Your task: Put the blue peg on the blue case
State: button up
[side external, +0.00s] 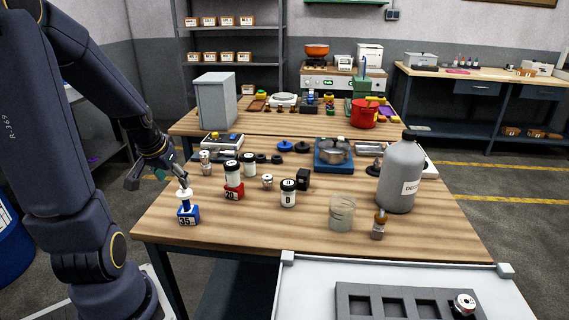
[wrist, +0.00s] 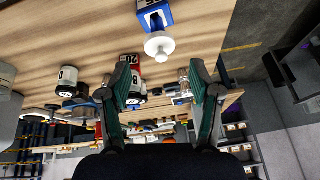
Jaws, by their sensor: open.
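The blue case (side external: 188,218), marked 35, stands at the left front of the wooden table. A white flanged piece with a knob (side external: 184,195) stands upright on it; the piece also shows in the wrist view (wrist: 159,45) with the blue case (wrist: 154,15) beyond it. I cannot make out a separate blue peg, or whether this white piece is part of one. My gripper (wrist: 159,68) is open, its two fingers apart with nothing held between them. In the side view my gripper (side external: 160,180) is just above and left of the white piece.
Another jar (side external: 288,193), a glass beaker (side external: 342,213) and a large grey bottle (side external: 402,172) stand farther right. The table front between the blue case and beaker is bare.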

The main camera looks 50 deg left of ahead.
jog(key=d+r+m+t+h, duration=0.1)
jog(key=d+r, duration=0.4)
jog(key=d, duration=0.7)
jog(key=d+r+m+t+h, duration=0.1)
jog(key=d+r+m, duration=0.4)
jog(key=d, duration=0.7)
jog(key=shift+w+d+r+m+h, duration=0.15)
jog(key=shift+d+r+m+h, duration=0.3)
jog(key=shift+h, duration=0.45)
